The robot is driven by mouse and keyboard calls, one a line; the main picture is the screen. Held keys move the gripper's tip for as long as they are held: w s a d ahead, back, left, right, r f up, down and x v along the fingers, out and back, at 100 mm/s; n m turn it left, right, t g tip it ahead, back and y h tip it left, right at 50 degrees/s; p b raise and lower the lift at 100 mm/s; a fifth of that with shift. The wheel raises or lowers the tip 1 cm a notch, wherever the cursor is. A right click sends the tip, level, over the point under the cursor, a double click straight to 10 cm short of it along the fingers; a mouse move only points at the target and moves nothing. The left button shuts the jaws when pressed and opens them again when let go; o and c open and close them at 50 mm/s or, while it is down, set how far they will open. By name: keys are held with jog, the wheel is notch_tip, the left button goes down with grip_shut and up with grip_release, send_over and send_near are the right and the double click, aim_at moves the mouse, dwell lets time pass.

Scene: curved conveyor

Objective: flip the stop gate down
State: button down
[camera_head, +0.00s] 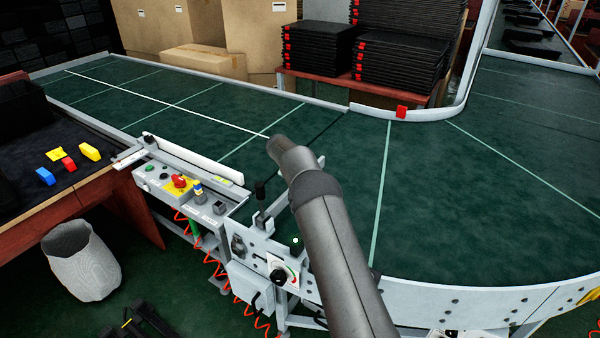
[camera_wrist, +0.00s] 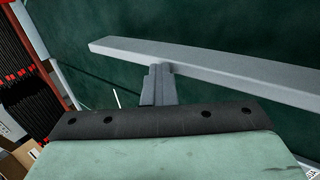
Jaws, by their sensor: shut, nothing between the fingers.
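In the wrist view, a long pale grey bar (camera_wrist: 225,72), which looks like the stop gate, stretches across above the green belt, its free end at the left. In the head view my arm covers most of it; a small pale end (camera_head: 321,161) shows right of the arm, and a grey part (camera_head: 265,218) shows by the near rail. My gripper (camera_wrist: 160,70) is shut and empty, its fingertips at the bar's lower edge in the wrist view. I cannot tell whether they touch it. In the head view the gripper is hidden behind my arm.
The green conveyor belt (camera_head: 480,170) curves right and is clear. A control panel (camera_head: 185,190) with a red knob and a white guide rail (camera_head: 190,158) line the near edge. A table (camera_head: 40,205) holds several coloured blocks. Black crates (camera_head: 400,65) and cartons stand behind.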

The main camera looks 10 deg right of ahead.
jog(key=shift+s+f, duration=0.15)
jog(key=shift+f, duration=0.4)
notch_tip(320, 180, up, 15)
